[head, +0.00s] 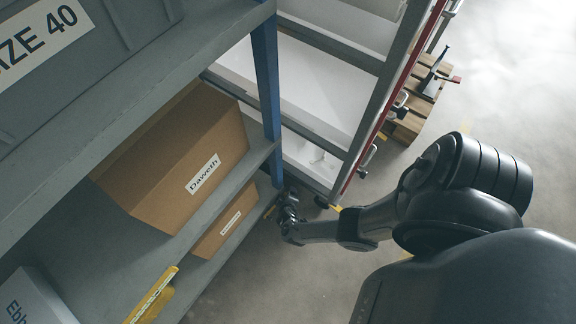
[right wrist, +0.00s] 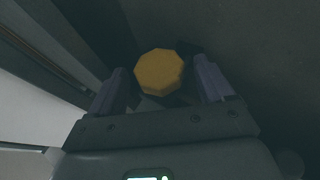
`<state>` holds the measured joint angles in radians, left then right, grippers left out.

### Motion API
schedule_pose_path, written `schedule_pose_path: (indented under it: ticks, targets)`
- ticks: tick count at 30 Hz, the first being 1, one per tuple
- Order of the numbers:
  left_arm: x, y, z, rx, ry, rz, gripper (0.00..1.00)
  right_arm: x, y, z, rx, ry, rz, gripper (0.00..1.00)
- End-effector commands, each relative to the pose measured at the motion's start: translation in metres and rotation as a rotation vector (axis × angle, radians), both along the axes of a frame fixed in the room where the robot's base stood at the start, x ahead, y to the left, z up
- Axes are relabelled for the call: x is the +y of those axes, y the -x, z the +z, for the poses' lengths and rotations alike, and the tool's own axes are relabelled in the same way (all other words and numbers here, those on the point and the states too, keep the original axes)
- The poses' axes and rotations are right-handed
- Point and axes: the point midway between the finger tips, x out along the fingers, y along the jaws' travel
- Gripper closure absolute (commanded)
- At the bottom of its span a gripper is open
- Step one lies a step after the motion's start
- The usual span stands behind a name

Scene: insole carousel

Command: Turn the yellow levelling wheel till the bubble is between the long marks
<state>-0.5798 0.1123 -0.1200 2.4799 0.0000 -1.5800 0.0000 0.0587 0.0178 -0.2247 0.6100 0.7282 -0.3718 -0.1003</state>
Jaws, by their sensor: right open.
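The yellow levelling wheel (right wrist: 160,71) shows in the right wrist view as a faceted yellow disc. My right gripper (right wrist: 163,82) is open, with one finger on each side of the wheel and visible gaps between them. In the head view my right gripper (head: 289,214) is low by the foot of the blue shelf post, small and dark, and the wheel cannot be made out clearly there. The bubble and its long marks cannot be made out in either view. My left gripper is not in view.
A grey shelf (head: 228,183) with cardboard boxes (head: 185,150) stands at the left, with a blue post (head: 267,80). A yellow bar with markings (head: 152,296) lies at the shelf's lower edge. A white-panelled frame (head: 310,80) and a wooden pallet (head: 410,122) stand behind. Bare floor (head: 500,90) lies to the right.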

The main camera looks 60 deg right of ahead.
Motion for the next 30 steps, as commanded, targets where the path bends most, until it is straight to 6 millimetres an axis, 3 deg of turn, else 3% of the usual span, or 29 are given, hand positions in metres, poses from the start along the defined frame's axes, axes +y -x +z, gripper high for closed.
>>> schedule_pose_path:
  ticks: [8, 21, 30]
  targets:
    - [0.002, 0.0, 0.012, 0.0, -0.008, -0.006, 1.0, 0.007, 0.003, 0.012, -0.001, 0.0, -0.001, 0.19]
    - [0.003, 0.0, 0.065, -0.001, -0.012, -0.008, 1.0, 0.048, 0.022, 0.065, 0.0, -0.002, 0.0, 0.19]
    - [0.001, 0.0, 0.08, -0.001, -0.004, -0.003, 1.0, 0.063, 0.03, 0.081, 0.001, -0.001, 0.001, 0.19]
